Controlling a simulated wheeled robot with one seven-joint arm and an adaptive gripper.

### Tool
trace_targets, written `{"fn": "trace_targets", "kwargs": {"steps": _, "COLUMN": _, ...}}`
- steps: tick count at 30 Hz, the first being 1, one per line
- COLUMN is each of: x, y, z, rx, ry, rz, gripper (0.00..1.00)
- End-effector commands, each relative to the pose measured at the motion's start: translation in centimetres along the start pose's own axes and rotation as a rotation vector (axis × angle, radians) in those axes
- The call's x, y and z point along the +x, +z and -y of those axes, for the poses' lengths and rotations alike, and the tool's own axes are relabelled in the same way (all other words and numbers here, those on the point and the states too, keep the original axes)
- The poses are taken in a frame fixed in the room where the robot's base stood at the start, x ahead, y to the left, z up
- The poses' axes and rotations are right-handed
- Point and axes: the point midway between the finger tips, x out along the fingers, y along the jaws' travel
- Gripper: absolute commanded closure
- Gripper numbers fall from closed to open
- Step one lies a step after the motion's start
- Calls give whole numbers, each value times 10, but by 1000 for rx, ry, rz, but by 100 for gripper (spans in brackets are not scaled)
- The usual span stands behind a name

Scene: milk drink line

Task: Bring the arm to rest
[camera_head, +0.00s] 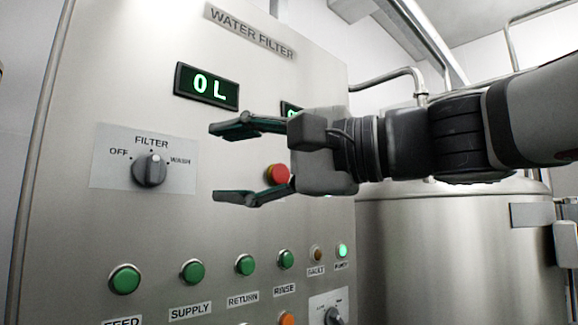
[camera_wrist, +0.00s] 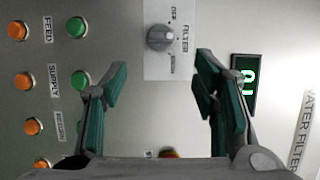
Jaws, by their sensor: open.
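My gripper (camera_head: 232,163) is open and empty, its two fingers spread apart and pointing left in the head view. It is in front of the water filter panel (camera_head: 75,235). In the wrist view my gripper (camera_wrist: 160,105) shows both green-padded fingers, with the filter knob (camera_wrist: 160,38) seen between and beyond them. In the head view the filter knob (camera_head: 149,170) is left of the fingertips, its pointer near vertical toward FILTER. A gap shows between the fingers and the knob in the head view. The exact distance to the panel cannot be told.
A red button (camera_head: 278,174) is partly behind my gripper. A display (camera_head: 207,87) reads 0 L; a second is mostly hidden. A steel tank (camera_head: 440,240) stands at the right below my arm.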

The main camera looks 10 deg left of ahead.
Motion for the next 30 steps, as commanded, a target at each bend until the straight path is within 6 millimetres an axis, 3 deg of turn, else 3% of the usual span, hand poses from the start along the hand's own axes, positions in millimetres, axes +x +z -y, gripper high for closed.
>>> {"fn": "trace_targets", "kwargs": {"steps": 14, "x": 0, "y": 0, "z": 0, "rx": 0, "ry": 1, "rz": -1, "gripper": 46}}
{"fn": "trace_targets", "kwargs": {"steps": 17, "x": -3, "y": 1, "z": -10, "rx": -13, "ry": 29, "rz": -4, "gripper": 46}}
{"fn": "trace_targets", "kwargs": {"steps": 20, "x": -15, "y": 4, "z": -42, "rx": -54, "ry": 124, "rz": -14, "gripper": 46}}
{"fn": "trace_targets", "kwargs": {"steps": 23, "x": -37, "y": 9, "z": -95, "rx": -118, "ry": 286, "rz": -23, "gripper": 46}}
{"fn": "trace_targets", "kwargs": {"steps": 30, "x": -126, "y": 26, "z": -236, "rx": -248, "ry": 744, "rz": -8, "gripper": 46}}
